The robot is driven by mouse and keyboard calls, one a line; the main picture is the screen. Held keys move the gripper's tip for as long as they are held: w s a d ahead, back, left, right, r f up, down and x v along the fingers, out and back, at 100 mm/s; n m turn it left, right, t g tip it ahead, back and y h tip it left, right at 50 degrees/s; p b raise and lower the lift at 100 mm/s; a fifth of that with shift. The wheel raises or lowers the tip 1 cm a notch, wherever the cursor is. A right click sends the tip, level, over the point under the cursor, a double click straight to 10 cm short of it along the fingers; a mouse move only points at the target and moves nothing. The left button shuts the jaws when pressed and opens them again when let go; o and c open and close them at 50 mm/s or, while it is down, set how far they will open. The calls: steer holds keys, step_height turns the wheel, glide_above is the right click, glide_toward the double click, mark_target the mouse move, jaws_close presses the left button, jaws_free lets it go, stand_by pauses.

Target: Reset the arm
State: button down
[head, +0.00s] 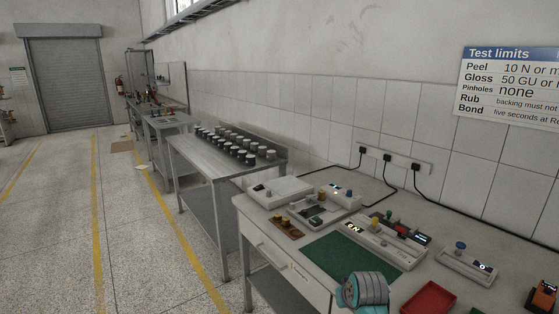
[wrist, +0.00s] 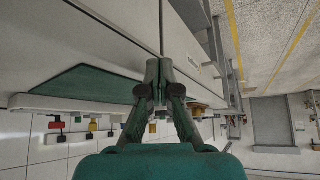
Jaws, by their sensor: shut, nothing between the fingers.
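My gripper (wrist: 157,68) shows in the wrist view with its two dark green fingers together and nothing between them. It appears against the front of the near bench. In the head view, a grey and teal part of my arm shows at the bottom, in front of the near bench (head: 399,288); the fingers cannot be made out there. The wrist view looks upside down, with the floor at the top and the wall low.
A green mat (head: 352,255) lies on the near bench, among test devices (head: 385,235) and a red tray (head: 430,299). A sign (head: 510,85) hangs on the wall. The floor (head: 65,215) at left is clear.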

steer(key=s+f+t, duration=0.2)
steer(key=s+f, duration=1.1)
steer(key=s, duration=0.1)
steer(key=s+f+t, duration=0.1)
steer(key=s+f, duration=0.1)
steer(key=s, duration=0.6)
steer(key=s+f+t, duration=0.1)
steer(key=s+f, duration=0.1)
steer(key=s, duration=0.7)
steer(key=s+r+m+t, duration=0.1)
steer(key=s+r, duration=0.2)
steer(key=s, duration=0.5)
steer(key=s+r+t, duration=0.1)
steer(key=s+r, duration=0.2)
steer(key=s, duration=0.5)
steer(key=s+r+t, duration=0.1)
steer(key=s+r, duration=1)
steer(key=r, duration=0.2)
steer(key=shift+s+d+t, duration=0.2)
steer(key=shift+s+t, duration=0.2)
stand_by(1.6)
